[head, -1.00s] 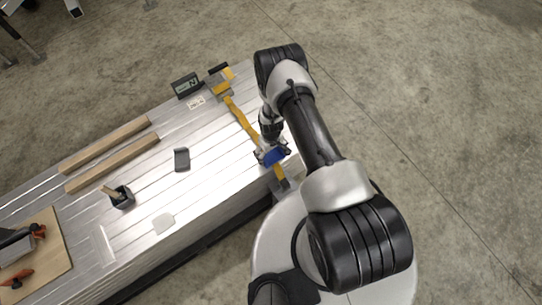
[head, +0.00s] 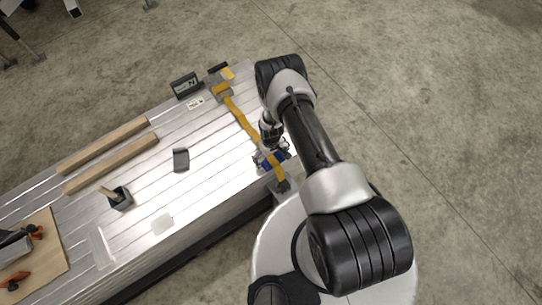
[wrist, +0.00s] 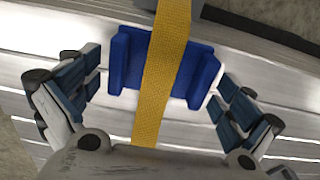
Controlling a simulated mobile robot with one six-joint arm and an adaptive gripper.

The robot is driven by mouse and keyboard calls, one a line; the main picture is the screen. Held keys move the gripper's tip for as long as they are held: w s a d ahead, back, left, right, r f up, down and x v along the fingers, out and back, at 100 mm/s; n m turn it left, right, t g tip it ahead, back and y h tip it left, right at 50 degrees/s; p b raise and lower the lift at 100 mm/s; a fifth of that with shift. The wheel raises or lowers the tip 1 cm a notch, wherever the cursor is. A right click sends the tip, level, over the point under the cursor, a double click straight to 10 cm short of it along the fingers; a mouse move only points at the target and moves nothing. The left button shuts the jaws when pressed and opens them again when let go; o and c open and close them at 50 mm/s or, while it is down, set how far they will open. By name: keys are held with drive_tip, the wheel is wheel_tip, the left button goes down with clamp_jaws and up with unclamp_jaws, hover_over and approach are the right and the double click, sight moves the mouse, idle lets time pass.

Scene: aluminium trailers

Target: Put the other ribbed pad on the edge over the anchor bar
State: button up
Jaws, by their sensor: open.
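A blue ribbed pad (wrist: 127,68) lies at the near edge of the aluminium deck, with raised ribs at its two ends. The yellow strap (wrist: 168,60) runs across its middle, between the ribs. In the head view the pad (head: 275,160) is partly covered by my gripper (head: 270,153). My gripper (wrist: 155,76) is open, one finger on each side of the pad, with a small gap visible at the left. A dark grey piece (head: 283,187), perhaps the anchor bar, shows at the strap's near end.
The strap runs back to a ratchet (head: 222,91) near the far edge. A display box (head: 185,85), a dark grey block (head: 181,160), a dark holder (head: 120,198) and two wooden battens (head: 110,165) occupy the deck to the left. Bare deck lies between them and the strap.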

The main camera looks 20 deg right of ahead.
wheel_tip(320, 180, up, 12)
drive_tip(key=p, duration=0.4)
wheel_tip(320, 180, up, 38)
drive_tip(key=m+t, duration=0.2)
hover_over(271, 158)
drive_tip(key=w, duration=0.3)
drive_tip(key=s+r+t, duration=0.1)
drive_tip(key=s+r, duration=1)
drive_tip(key=r, duration=0.3)
drive_tip(key=s+r+m+t, duration=0.1)
drive_tip(key=s+r, duration=0.3)
drive_tip(key=s, duration=0.9)
drive_tip(key=shift+s+r+m+t, duration=0.15)
drive_tip(key=shift+s+m+t, duration=0.15)
drive_tip(key=shift+s, duration=0.05)
